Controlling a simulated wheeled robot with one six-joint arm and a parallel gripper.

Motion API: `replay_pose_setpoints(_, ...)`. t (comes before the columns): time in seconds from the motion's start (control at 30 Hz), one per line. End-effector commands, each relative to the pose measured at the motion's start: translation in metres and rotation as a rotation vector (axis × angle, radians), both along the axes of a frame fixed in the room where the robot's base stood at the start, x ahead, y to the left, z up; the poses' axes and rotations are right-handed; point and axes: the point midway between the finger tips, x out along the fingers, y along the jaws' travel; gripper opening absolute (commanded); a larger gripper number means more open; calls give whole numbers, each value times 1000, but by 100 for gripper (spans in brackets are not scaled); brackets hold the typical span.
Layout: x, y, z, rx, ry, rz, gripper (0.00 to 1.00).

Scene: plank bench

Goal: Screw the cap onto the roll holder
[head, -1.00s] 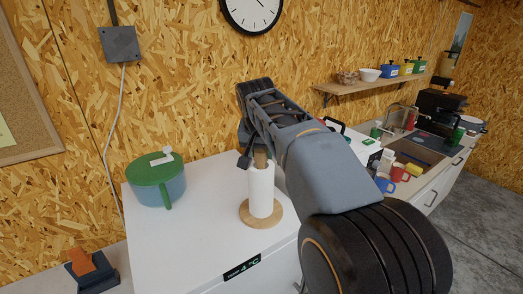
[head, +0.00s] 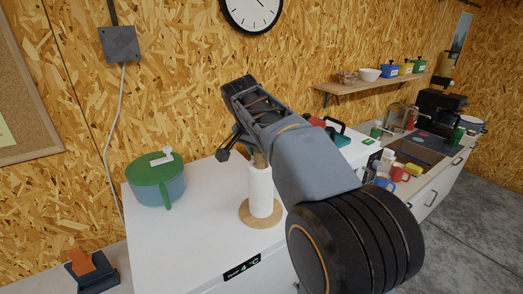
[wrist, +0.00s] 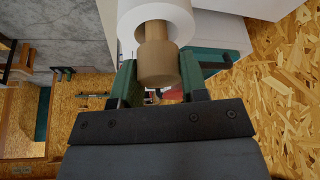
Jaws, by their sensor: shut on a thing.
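The roll holder has a round wooden base (head: 246,215) and stands upright on the white fridge top with a white paper roll (head: 261,192) around its post. The roll also shows at the top of the wrist view (wrist: 128,18). The wooden cap (wrist: 158,66) is at the top end of the post, in line with it. My gripper (wrist: 158,82) is shut on the cap, one green finger on each side. In the head view my gripper (head: 257,160) is above the roll and partly hidden by my arm. Whether the cap's thread is engaged cannot be seen.
A green-lidded pot (head: 156,182) stands left of the roll on the fridge top (head: 200,235). A teal and red item (head: 336,132) is behind my arm. A sink counter with mugs (head: 401,174) is at the right. The fridge top's front middle is clear.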

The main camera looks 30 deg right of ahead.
Motion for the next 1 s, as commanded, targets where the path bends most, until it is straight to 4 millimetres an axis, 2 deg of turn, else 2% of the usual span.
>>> replay_pose_setpoints(0.33,0,0,0,0,0,-32,14)
replay_pose_setpoints(0.6,0,0,-1,-1,1,-251,14)
replay_pose_setpoints(0.9,0,0,-1,0,1,-270,14)
replay_pose_setpoints(1.0,0,0,-1,0,2,-334,14)
